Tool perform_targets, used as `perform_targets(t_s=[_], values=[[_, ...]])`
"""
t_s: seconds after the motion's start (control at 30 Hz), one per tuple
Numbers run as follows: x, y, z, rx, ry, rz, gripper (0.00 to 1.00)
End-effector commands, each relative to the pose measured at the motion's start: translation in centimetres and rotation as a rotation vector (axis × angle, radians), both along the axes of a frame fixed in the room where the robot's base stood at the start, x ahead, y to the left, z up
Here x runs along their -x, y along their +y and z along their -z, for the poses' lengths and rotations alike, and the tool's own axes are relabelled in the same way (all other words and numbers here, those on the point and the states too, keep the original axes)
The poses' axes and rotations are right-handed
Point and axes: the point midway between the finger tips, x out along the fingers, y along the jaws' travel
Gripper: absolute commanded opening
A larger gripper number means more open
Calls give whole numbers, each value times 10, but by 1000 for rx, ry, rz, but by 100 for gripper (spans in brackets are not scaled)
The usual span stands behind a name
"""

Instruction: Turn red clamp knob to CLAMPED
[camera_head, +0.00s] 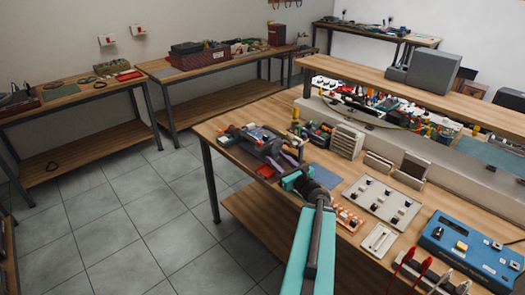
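A dark fixture (262,146) with several small parts on it stands on the near workbench. A small red piece (265,171) shows at its front edge; it may be the red clamp knob, but it is too small to tell its shape or setting. No CLAMPED marking can be read. My gripper (287,181), with teal tips, is just right of the red piece, close to the fixture's front right side. I cannot tell whether it touches anything. My arm hides part of the bench below it.
The workbench (225,128) has a raised shelf (430,95) at the back. Right of my arm are a pale plate with knobs (382,201), a blue instrument box (468,246) and red-handled leads (408,257). Tiled floor (150,215) is clear at left.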

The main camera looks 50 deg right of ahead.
Motion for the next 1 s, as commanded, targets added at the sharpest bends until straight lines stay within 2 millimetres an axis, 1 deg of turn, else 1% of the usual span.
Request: perform_targets(t_s=[0.1,1.0], values=[[-3,-1,3,0,0,-2,38],[-16,-6,4,-2,2,-8,38]])
